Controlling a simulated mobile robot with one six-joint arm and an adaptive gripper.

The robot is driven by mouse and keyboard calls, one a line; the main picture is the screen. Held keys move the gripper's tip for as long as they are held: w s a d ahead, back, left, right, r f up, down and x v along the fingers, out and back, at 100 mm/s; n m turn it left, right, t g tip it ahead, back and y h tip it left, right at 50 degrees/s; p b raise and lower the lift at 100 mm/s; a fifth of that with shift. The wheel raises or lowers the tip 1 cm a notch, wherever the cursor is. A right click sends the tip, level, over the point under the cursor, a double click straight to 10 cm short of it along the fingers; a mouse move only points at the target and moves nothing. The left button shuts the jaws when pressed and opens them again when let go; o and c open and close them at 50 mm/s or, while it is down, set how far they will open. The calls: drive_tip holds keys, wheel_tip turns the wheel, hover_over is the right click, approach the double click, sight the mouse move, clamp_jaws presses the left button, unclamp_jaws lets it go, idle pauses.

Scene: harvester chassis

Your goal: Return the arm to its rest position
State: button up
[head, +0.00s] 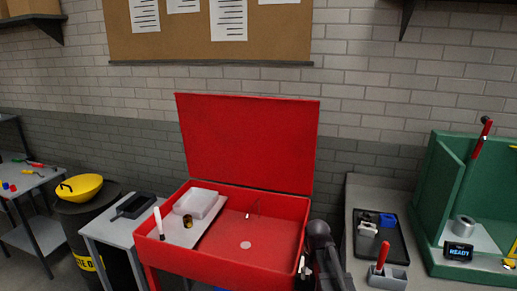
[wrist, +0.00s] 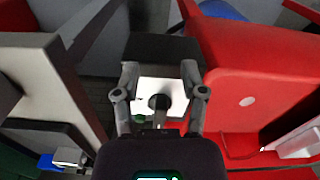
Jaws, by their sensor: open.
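My gripper (wrist: 159,70) shows in the wrist view with its two fingers spread apart and nothing held between them. A white square patch with a dark round spot (wrist: 174,88) shows between and beyond the fingers; I cannot tell what it is or how far off. In the head view my dark grey arm is folded low at the front right corner of the red basin (head: 270,238). My gripper's fingers cannot be made out clearly there.
The basin's red lid (head: 248,143) stands open. A white tray (head: 200,203) sits inside on a grey shelf. To the right is a bench with a black tray (head: 380,232) and a green fixture (head: 446,180). To the left are a grey table and a yellow bowl (head: 80,187) on a drum.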

drive_tip(key=s+a+n, duration=0.1)
drive_tip(key=s+n, duration=0.1)
drive_tip(key=s, duration=0.7)
drive_tip(key=shift+s+a, duration=0.3)
drive_tip(key=shift+a, duration=0.1)
